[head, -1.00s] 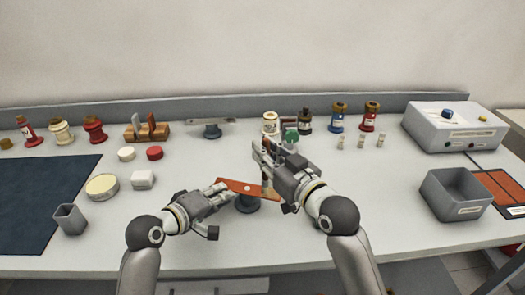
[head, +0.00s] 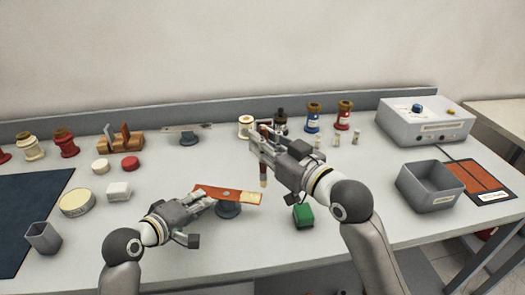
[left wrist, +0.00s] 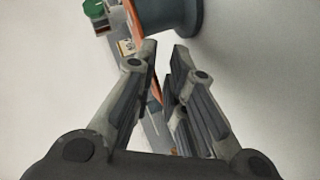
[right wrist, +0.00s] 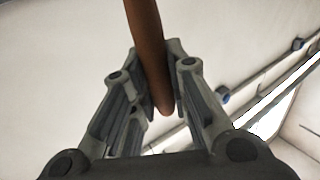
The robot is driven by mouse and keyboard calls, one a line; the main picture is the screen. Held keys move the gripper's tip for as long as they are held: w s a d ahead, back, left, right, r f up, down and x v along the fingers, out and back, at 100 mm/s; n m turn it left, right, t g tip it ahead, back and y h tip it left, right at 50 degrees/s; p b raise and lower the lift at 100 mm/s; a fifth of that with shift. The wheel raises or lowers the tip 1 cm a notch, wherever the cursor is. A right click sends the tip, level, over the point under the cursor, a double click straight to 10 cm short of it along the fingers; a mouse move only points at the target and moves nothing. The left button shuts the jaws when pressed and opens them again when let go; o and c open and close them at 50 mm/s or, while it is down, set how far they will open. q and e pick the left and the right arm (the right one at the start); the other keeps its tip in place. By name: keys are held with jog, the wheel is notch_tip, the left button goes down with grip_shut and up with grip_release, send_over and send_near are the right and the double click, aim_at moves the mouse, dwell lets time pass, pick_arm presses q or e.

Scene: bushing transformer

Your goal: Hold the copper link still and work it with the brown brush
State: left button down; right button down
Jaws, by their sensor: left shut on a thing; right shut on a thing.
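The copper link (head: 228,194) lies across a dark round stand (head: 228,211) near the front middle of the table. Its right end looks paler than the rest. My left gripper (head: 205,197) is shut on the link's left end; in the left wrist view (left wrist: 163,85) the link shows only as a narrow orange strip. My right gripper (head: 262,148) is shut on the brown brush (head: 263,172), held upright with its pale tip down. The brush is above and behind the link's right end, apart from it in the picture. Its brown handle fills the right wrist view's middle (right wrist: 148,55).
A green block (head: 303,216) lies right of the link, below my right arm. A grey bin (head: 430,190) and a grey instrument box (head: 425,120) stand at the right. Small bottles and a wooden rack (head: 121,143) line the back. A dark mat (head: 35,210) lies left.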

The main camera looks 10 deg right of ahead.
aim_at(267, 131)
pick_arm(q)
jog(key=shift+s+f, duration=0.1)
jog(key=shift+f, duration=0.2)
pick_arm(e)
jog(key=shift+r, duration=1.7)
pick_arm(q)
jog(key=c, duration=1.4)
grip_release()
jog(key=shift+c, duration=0.2)
jog(key=shift+o, duration=0.3)
jog(key=shift+r, duration=0.15)
pick_arm(e)
jog(key=shift+w, duration=0.1)
pick_arm(q)
jog(key=shift+r, duration=0.1)
jog(key=v, duration=1.1)
jog(key=shift+s+a, duration=0.25)
jog(key=shift+s, duration=0.1)
pick_arm(e)
jog(key=shift+f, duration=0.1)
